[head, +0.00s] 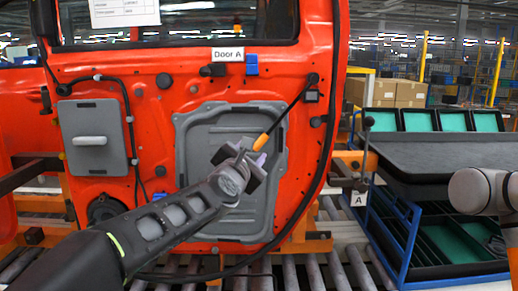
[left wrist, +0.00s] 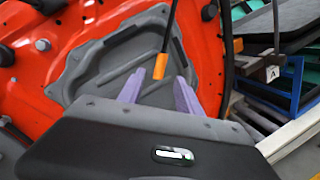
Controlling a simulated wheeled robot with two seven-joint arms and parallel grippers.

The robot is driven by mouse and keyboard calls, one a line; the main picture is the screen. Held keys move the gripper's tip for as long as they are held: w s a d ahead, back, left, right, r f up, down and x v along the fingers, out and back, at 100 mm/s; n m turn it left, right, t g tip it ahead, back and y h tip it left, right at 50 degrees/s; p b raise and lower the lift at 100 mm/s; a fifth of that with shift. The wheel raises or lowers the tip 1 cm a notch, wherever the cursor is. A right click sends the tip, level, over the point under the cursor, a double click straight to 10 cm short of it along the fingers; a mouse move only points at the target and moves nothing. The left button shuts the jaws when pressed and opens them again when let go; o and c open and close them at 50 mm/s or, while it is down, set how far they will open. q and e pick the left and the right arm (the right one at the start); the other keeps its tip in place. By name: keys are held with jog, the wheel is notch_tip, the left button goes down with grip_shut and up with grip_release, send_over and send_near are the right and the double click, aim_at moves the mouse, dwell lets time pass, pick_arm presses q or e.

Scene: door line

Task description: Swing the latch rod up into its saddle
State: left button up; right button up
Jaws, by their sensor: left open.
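The latch rod (head: 283,121) is a thin black rod on the orange-red door (head: 320,150). It runs from a dark pivot at the door's upper right down-left to an orange grip (head: 261,142). My left gripper (head: 244,156) is open just below this grip. In the left wrist view the orange grip (left wrist: 160,67) shows between the tips of the two purple fingers (left wrist: 158,82); I cannot tell whether they touch it. A black clip (head: 212,70) sits under the door's window; I cannot tell whether it is the saddle. My right gripper is out of view.
A blue block (head: 251,65) sits beside the clip, under the "Door A" label (head: 228,54). A grey panel (head: 200,130) lies behind the grip. A ball-topped lever (head: 368,122) stands right of the door, near a dark table (head: 425,155) and roller conveyor (head: 300,275).

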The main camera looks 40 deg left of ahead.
aim_at(260, 142)
pick_arm(q)
jog(key=shift+w, duration=0.1)
jog(key=p+x, duration=0.2)
jog(key=x, duration=0.5)
jog(key=shift+w+a, duration=0.2)
jog(key=shift+w, duration=0.15)
jog(key=shift+c, duration=0.4)
grip_shut()
dwell(1.0)
